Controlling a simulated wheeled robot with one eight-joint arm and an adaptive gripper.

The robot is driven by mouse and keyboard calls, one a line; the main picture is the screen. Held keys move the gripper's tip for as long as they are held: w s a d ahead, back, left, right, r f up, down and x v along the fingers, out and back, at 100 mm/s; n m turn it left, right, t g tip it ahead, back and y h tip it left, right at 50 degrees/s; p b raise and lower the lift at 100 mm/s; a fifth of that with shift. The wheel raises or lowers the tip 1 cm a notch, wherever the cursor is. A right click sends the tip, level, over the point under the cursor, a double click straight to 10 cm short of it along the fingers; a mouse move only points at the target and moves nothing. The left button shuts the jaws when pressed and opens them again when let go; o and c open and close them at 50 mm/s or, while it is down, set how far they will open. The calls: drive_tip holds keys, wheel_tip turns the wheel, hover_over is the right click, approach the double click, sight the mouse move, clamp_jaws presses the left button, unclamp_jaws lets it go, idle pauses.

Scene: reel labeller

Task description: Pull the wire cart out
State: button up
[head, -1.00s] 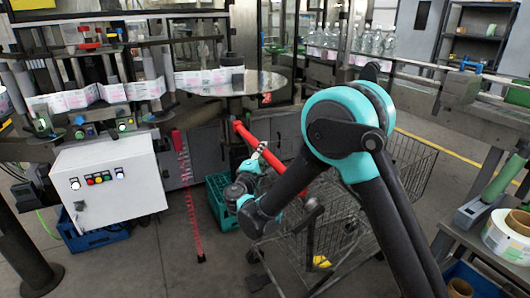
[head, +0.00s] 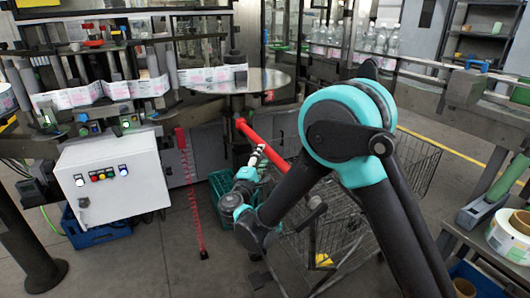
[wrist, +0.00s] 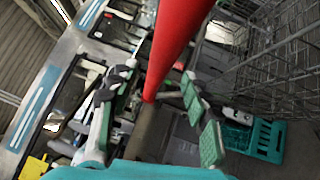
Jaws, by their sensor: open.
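The wire cart (head: 345,228) is a grey mesh cart standing on the floor, partly hidden behind my arm. Its red handle bar (head: 281,162) runs diagonally at its left side, and it crosses the wrist view as a thick red bar (wrist: 181,35). My gripper (head: 258,154) is at the left side of the bar in the head view. In the wrist view my gripper (wrist: 157,78) is open, its green-padded fingers spread either side of the bar. I cannot tell whether the fingers touch it.
A green crate (head: 222,196) stands left of the cart, also in the wrist view (wrist: 266,139). A white control box (head: 110,178) is at left, and a round metal table (head: 262,80) is behind the handle. A bench with label reels (head: 512,236) is at right.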

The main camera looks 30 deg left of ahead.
drive_tip(key=s+f, duration=0.1)
drive_tip(key=s, duration=0.6)
drive_tip(key=shift+d, duration=0.45)
